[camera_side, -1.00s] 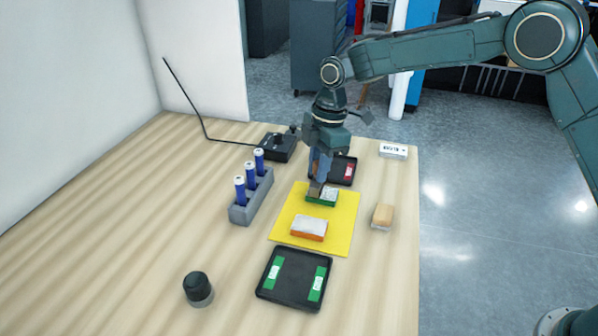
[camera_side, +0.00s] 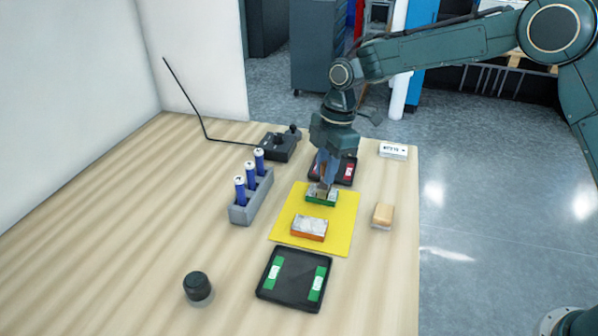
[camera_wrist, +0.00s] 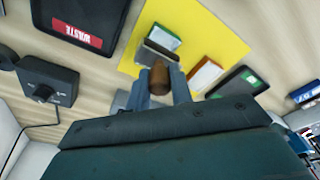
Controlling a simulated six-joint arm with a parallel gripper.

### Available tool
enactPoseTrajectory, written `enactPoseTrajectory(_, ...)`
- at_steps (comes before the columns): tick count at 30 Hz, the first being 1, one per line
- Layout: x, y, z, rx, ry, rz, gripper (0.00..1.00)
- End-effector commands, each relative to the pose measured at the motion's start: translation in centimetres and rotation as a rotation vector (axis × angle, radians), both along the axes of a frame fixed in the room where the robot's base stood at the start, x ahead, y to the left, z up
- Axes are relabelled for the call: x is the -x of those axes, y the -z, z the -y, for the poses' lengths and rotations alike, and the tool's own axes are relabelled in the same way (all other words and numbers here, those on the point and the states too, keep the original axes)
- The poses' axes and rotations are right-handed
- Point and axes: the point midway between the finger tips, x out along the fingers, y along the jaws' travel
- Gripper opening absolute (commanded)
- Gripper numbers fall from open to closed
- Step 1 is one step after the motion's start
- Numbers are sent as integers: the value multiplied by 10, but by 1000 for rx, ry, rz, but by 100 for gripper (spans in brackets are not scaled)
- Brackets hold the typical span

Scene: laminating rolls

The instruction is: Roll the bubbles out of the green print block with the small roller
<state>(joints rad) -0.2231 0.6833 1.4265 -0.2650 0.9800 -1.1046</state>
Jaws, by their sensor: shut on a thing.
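The green print block (camera_side: 321,202) sits on the far part of a yellow mat (camera_side: 342,228), with a pale top; it also shows in the wrist view (camera_wrist: 164,36). My gripper (camera_side: 325,186) is right over it. In the wrist view my gripper (camera_wrist: 160,92) is shut on the brown handle of the small roller (camera_wrist: 160,74). The roller's grey head (camera_wrist: 158,51) is at the near edge of the green block and hides part of it. I cannot tell whether it touches the top.
An orange block (camera_side: 309,229) lies nearer on the mat. A black tray with green strips (camera_side: 294,279) lies in front; the waste tray (camera_side: 346,171) is behind. A grey rack (camera_side: 241,212) holds blue cylinders at left. A tan block (camera_side: 383,215) is at right, a dark knob (camera_side: 197,284) front left.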

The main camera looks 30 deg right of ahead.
Motion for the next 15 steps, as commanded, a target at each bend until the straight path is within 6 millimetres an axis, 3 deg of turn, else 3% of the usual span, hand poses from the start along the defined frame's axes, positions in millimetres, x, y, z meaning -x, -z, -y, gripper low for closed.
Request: enactPoseTrajectory(15,6,-1,6,0,1,1,0)
